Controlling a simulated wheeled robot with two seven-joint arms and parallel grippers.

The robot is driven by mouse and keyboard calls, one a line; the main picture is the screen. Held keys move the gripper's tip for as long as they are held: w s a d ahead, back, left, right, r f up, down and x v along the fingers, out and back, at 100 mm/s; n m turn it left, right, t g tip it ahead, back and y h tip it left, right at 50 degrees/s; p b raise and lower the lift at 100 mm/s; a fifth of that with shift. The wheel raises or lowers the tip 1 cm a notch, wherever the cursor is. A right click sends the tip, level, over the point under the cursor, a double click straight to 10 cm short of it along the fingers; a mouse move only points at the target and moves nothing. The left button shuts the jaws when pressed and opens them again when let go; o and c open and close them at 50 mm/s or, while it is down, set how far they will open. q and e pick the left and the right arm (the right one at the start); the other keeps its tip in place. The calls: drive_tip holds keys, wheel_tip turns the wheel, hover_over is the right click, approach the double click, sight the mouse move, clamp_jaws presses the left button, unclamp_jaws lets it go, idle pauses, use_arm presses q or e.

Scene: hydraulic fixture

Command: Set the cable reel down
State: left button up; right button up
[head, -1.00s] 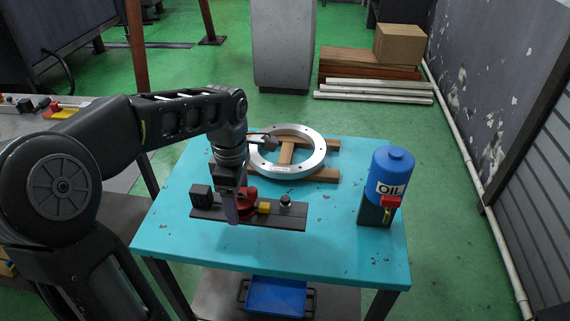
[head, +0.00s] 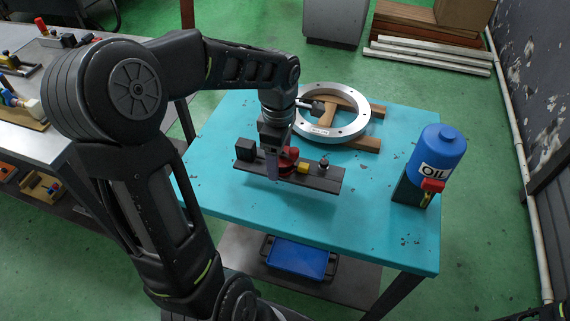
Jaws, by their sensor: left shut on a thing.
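My left gripper (head: 272,175) points down over a dark bar-shaped fixture (head: 322,181) on the turquoise table (head: 375,225). It is shut on a red, rounded part (head: 289,160), which its fingers partly hide. I cannot tell whether this red part is the cable reel; no other reel stands out. The fixture also carries a black block (head: 245,149), a yellow block (head: 303,168) and a small knob (head: 324,162). Whether the red part touches the bar is hidden.
A silver flange ring (head: 347,133) lies on a wooden frame (head: 368,144) behind the fixture. A blue OIL bottle (head: 440,149) stands at the table's right. A blue bin (head: 298,257) sits on the shelf below. The table's front right is clear.

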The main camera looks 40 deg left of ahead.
sight(280, 170)
use_arm(q)
drive_tip(key=shift+f, duration=0.5)
drive_tip(key=shift+f, duration=0.1)
drive_tip(key=shift+f, duration=1.75)
drive_tip(key=shift+f, duration=0.2)
drive_tip(key=o, duration=1.8)
